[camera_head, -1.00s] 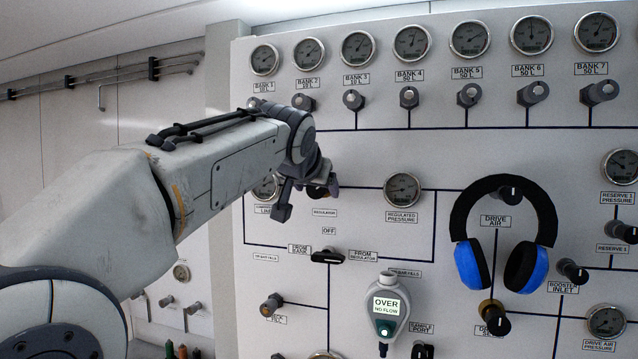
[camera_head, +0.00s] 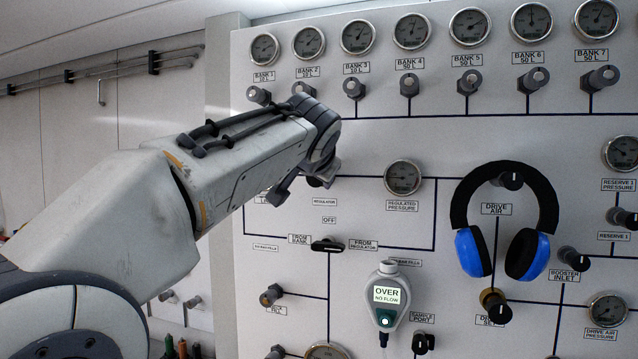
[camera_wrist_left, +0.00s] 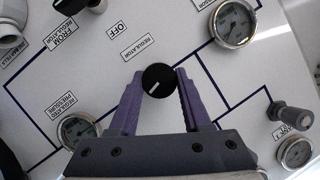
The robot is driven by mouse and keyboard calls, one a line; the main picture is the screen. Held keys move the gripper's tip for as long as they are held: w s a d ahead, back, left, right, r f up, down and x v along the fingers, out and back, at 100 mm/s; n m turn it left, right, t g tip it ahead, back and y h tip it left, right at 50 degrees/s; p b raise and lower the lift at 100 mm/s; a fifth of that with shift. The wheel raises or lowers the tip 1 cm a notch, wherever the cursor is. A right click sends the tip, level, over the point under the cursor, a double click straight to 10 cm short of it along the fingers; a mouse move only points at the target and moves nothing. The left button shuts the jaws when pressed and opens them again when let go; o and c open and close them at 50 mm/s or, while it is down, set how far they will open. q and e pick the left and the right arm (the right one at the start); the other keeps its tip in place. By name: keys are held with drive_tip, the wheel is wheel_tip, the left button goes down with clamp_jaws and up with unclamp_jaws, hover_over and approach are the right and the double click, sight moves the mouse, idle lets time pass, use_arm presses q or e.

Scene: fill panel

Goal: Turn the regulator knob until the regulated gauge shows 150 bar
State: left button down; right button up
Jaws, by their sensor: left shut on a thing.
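The regulator knob (camera_wrist_left: 158,78) is round and black with a white pointer line, which points to the lower left in the left wrist view. My left gripper (camera_wrist_left: 156,92) is shut on it, with a purple finger at either side. In the head view my left gripper (camera_head: 303,187) is at the panel above the REGULATOR label, and the knob is mostly hidden. The regulated pressure gauge (camera_head: 403,177) is round with a dark face, just right of the gripper. It also shows in the left wrist view (camera_wrist_left: 78,128). Its reading is too small to tell. My right gripper is not in view.
A row of bank gauges and valve knobs (camera_head: 409,84) runs above. Blue and black ear defenders (camera_head: 468,252) hang at the right. A handheld meter (camera_head: 387,295) reading "OVER NO FLOW" hangs below. A black selector handle (camera_head: 327,246) sits under the gripper.

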use_arm(q)
drive_tip(key=shift+c, duration=1.8)
unclamp_jaws()
drive_tip(key=b+v, duration=0.3)
drive_tip(key=v, duration=0.7)
drive_tip(key=shift+s+b, duration=0.25)
drive_tip(key=shift+b, duration=0.05)
drive_tip(key=shift+d, duration=0.1)
